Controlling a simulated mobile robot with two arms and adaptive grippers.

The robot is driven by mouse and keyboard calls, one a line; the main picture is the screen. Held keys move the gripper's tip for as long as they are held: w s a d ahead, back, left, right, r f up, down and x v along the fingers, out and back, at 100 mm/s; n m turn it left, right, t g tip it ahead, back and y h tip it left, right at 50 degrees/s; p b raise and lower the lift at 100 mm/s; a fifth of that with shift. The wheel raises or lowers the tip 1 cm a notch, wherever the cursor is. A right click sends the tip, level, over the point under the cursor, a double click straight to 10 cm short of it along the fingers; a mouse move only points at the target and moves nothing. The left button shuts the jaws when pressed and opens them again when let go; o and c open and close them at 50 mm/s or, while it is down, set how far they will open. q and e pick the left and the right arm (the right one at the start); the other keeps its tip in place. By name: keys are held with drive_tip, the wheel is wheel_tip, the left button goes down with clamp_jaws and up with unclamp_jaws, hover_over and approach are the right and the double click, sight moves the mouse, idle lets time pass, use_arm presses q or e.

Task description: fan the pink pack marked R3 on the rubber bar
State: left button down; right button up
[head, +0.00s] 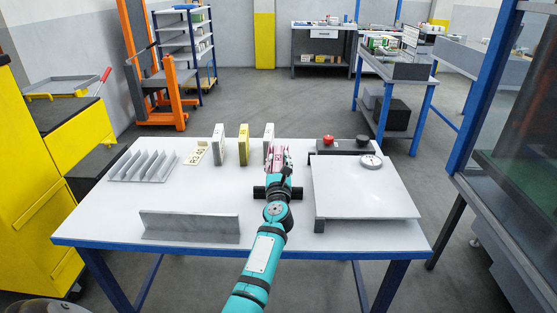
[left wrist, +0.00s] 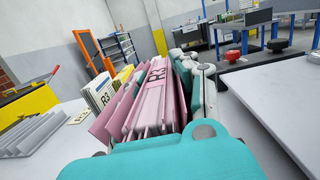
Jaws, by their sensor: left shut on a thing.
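My left gripper (head: 277,172) is over the middle of the table, shut on the pink pack (head: 281,154). In the left wrist view the pink pack (left wrist: 150,95) stands upright, marked R3, its leaves spread apart with gaps at the near edge. My right gripper is not in view.
A white pack (head: 218,146), a yellow pack (head: 243,145) and another white pack (head: 268,136) stand behind. A finned grey rack (head: 143,167) and a metal angle plate (head: 190,228) are left. A raised white plate (head: 365,195) with a dial is right. The front table strip is clear.

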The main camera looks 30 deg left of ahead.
sight(278, 169)
use_arm(q)
drive_tip(key=shift+s+f, duration=0.1)
drive_tip(key=shift+f, duration=0.05)
drive_tip(key=shift+s+d+p, duration=0.3)
drive_tip(key=shift+s+d, duration=0.05)
drive_tip(key=shift+s, duration=0.15)
drive_tip(key=shift+s+d+p, duration=0.3)
drive_tip(key=shift+s+d, duration=0.05)
drive_tip(key=shift+s, duration=0.2)
drive_tip(key=shift+s, duration=0.1)
drive_tip(key=shift+s+d, duration=0.3)
drive_tip(key=shift+s, duration=0.1)
drive_tip(key=shift+s+d+p, duration=0.1)
drive_tip(key=shift+s+p, duration=0.05)
drive_tip(key=shift+p, duration=0.15)
drive_tip(key=shift+s+d, duration=0.25)
drive_tip(key=shift+s, duration=0.15)
